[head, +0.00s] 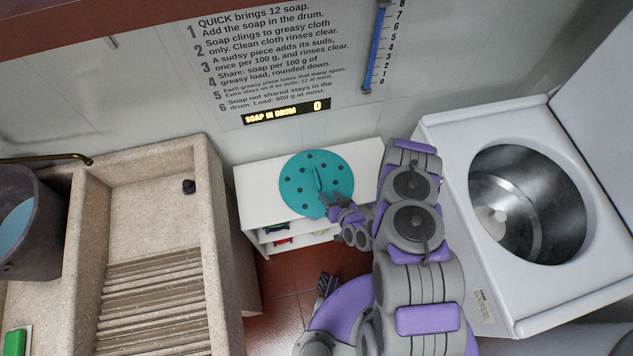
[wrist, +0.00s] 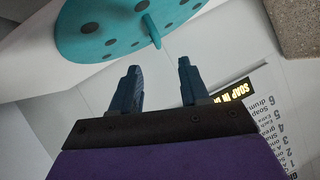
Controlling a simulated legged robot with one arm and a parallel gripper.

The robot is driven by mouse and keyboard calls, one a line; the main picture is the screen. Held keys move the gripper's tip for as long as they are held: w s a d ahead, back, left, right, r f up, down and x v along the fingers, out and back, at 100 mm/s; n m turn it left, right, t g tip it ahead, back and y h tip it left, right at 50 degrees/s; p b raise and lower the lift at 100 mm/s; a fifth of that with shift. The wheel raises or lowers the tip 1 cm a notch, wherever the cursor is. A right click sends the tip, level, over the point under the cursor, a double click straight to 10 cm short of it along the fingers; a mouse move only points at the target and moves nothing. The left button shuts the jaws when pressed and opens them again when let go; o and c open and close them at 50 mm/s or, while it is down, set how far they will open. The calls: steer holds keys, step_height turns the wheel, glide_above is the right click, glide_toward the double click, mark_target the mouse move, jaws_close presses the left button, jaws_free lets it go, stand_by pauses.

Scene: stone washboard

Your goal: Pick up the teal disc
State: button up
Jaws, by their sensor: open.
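The teal disc (head: 308,186) lies flat on top of a white cabinet (head: 255,176). It has several dark round spots and an upright teal handle tab near its middle. My gripper (head: 328,202) is at the disc's lower right edge in the head view. In the wrist view the disc (wrist: 108,24) fills the upper left, with its tab beyond the fingertips. My gripper (wrist: 158,70) is open there, and nothing is between its two fingers. The tab is apart from the fingers. My arm covers part of the cabinet's right side.
A stone washboard sink (head: 155,225) stands at the left, with a grey bucket (head: 40,225) of water beside it. A white washing machine with an open drum (head: 525,205) stands at the right. Small coloured items (head: 281,241) sit on the cabinet's shelf. A wall sign (head: 265,60) hangs behind.

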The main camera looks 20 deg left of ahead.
mark_target(317, 177)
steer(key=b+x, duration=0.2)
steer(key=x, duration=0.5)
steer(key=shift+w+a+f, duration=0.1)
steer(key=shift+a+f, duration=0.05)
steer(key=shift+w+d+b+x, duration=0.15)
steer(key=shift+b+x, duration=0.25)
steer(key=shift+x, duration=1.15)
steer(key=shift+w+d+b+x, duration=0.15)
steer(key=shift+b+x, duration=0.25)
steer(key=shift+x, duration=1.15)
steer(key=shift+a+r, duration=0.1)
steer(key=shift+r, duration=0.1)
jaws_close()
